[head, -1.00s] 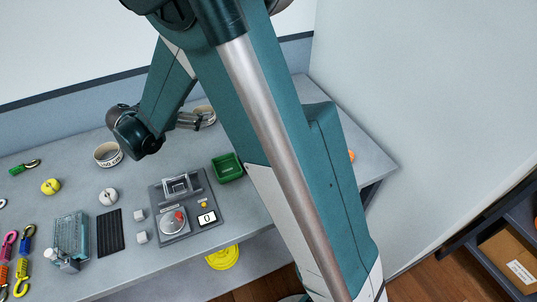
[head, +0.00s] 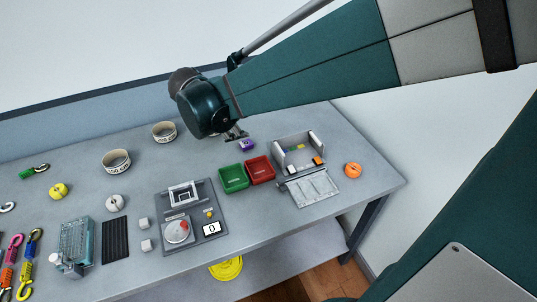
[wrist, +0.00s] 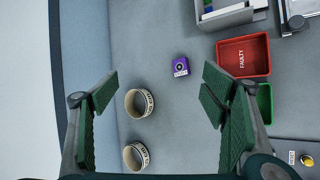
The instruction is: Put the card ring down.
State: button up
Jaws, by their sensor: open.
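Two pale card rings with dark printed lettering stand on the grey table. The farther card ring (head: 163,132) is near the back edge, and the nearer card ring (head: 116,161) is to its left. Both also show in the wrist view, one card ring (wrist: 139,103) above the other card ring (wrist: 136,156). My gripper (head: 237,135) is to the right of both rings, beside a small purple block (head: 247,145). In the wrist view my gripper (wrist: 158,88) has its fingers wide apart with nothing held between them. Neither ring touches the fingers.
A green bin (head: 233,179) and a red bin (head: 260,170) stand right of centre, with a grey fixture (head: 299,150) and an orange ball (head: 353,170) beyond. A scale (head: 178,231), yellow ball (head: 59,191) and rack (head: 76,240) fill the front left.

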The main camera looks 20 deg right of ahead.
jog(key=s+d+m+y, duration=0.1)
jog(key=s+m+y, duration=0.1)
jog(key=s+m, duration=0.5)
jog(key=s+d+r+m+t+y, duration=0.1)
jog(key=s+m, duration=0.7)
jog(key=s, duration=1.1)
jog(key=shift+s+d+r+y, duration=0.25)
jog(key=shift+d+y, duration=0.35)
jog(key=shift+y, duration=0.6)
jog(key=shift+o, duration=0.5)
